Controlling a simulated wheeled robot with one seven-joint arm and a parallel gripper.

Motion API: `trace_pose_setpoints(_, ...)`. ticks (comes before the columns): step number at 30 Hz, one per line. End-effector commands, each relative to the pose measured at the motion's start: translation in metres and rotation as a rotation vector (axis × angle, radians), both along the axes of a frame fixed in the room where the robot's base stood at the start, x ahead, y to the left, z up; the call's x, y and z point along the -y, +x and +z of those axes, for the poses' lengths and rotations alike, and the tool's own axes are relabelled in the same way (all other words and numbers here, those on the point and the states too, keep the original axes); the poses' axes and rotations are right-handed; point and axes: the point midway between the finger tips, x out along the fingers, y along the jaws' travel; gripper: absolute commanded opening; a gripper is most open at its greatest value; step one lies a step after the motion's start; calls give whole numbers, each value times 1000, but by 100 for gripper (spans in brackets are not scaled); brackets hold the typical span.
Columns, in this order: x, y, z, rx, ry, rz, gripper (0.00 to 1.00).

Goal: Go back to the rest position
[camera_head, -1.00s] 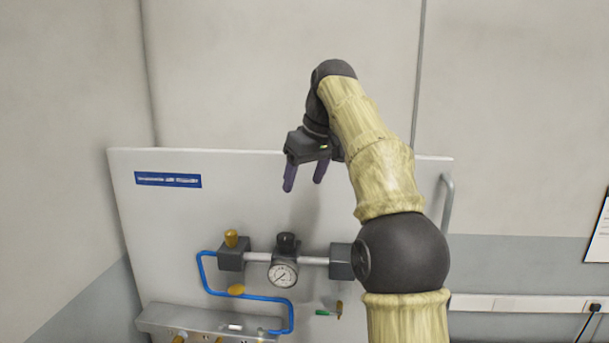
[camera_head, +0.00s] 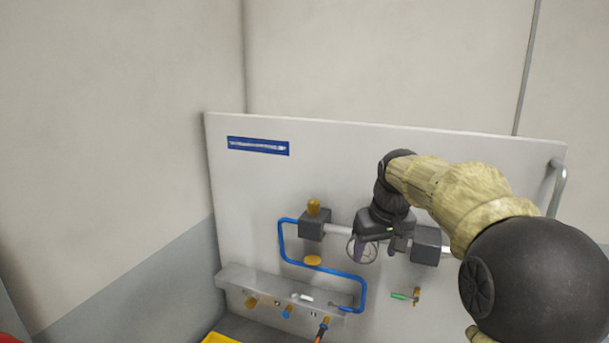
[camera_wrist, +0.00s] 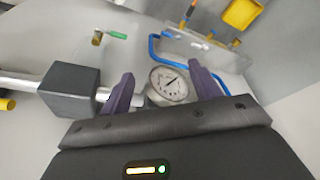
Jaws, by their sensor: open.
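My gripper (camera_head: 376,252) is open and empty in the head view, in front of the pressure gauge on the grey panel (camera_head: 470,150). It partly hides the gauge there. In the wrist view, the two purple fingers of my gripper (camera_wrist: 163,88) stand apart with the round white gauge (camera_wrist: 169,84) showing between them. I cannot tell how far the fingertips are from the gauge.
A yellow bin (camera_wrist: 243,13) shows in the wrist view. A handle (camera_head: 559,187) is on the panel's right edge.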

Motion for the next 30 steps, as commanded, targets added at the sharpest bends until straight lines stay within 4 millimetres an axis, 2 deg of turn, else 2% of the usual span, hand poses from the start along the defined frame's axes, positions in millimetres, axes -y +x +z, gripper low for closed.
trace_pose_setpoints(1, -1, -10, -22, -11, -3, -12, 63)
trace_pose_setpoints(3, -2, -23, -46, -18, -5, -31, 63)
trace_pose_setpoints(11, -3, -82, -131, -39, -10, -103, 63)
trace_pose_setpoints(18, -1, -154, -204, -60, -9, -168, 63)
trace_pose_setpoints(21, -1, -185, -229, -68, -7, -191, 63)
trace_pose_setpoints(24, 0, -206, -245, -72, -4, -208, 63)
trace_pose_setpoints(27, 0, -216, -251, -72, -2, -217, 63)
trace_pose_setpoints(30, 0, -217, -251, -72, -2, -218, 63)
